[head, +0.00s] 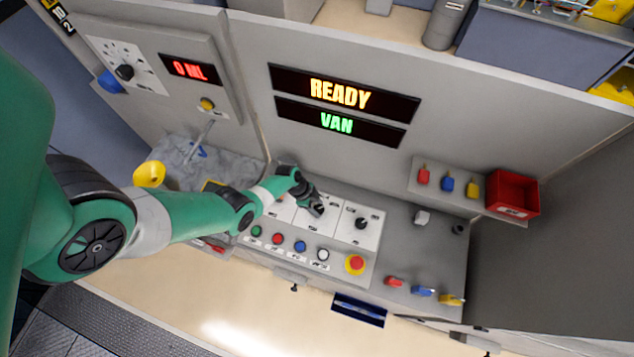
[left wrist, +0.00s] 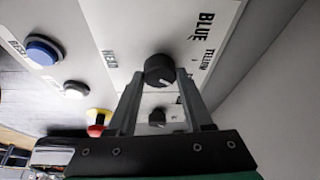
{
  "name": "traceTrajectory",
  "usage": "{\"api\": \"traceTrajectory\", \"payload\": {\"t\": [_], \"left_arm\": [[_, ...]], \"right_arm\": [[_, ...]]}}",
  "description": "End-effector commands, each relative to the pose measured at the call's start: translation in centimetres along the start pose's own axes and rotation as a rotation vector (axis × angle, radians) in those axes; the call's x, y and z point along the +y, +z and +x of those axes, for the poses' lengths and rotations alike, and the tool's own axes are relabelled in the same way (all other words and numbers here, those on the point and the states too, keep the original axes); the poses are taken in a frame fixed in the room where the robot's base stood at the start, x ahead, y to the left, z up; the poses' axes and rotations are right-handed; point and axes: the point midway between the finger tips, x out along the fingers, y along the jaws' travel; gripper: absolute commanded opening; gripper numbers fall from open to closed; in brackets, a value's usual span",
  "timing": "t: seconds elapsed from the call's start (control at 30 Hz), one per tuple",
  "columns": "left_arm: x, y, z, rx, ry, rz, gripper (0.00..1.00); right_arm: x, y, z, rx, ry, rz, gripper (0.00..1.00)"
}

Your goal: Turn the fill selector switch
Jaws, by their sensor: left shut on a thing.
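The black selector switch (left wrist: 159,70) sits on a white plate whose readable labels include BLUE and YELLOW. My left gripper (head: 315,209) reaches down to the panel, and its two fingers stand on either side of this switch, shut on it. In the head view the gripper mostly hides the switch. A second black knob (head: 362,223) is on the plate to the right; a black knob (left wrist: 157,117) also shows between the fingers in the left wrist view. My right gripper is in neither view.
Coloured buttons and a red-and-yellow emergency stop (head: 355,264) line the panel's front. Displays read READY (head: 340,93), VAN (head: 336,122) and 0 ML (head: 189,70). A red bin (head: 513,190) and small coloured items are on the right.

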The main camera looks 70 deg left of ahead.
Motion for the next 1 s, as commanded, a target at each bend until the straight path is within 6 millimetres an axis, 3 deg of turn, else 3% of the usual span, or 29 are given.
{"api": "traceTrajectory", "payload": {"t": [0.3,0.8,0.83,1.0], "left_arm": [[-0.12,0.17,0.07,-0.004,0.041,0.109,0.00],[-0.08,0.16,0.05,-0.005,0.048,0.128,0.00],[-0.08,0.16,0.05,-0.005,0.049,0.128,0.54],[-0.07,0.12,0.02,-0.004,0.049,0.127,0.81]], "right_arm": [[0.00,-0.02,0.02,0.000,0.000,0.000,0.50],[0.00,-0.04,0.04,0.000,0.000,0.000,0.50],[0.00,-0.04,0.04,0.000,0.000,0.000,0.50],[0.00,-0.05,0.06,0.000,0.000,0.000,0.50]]}}
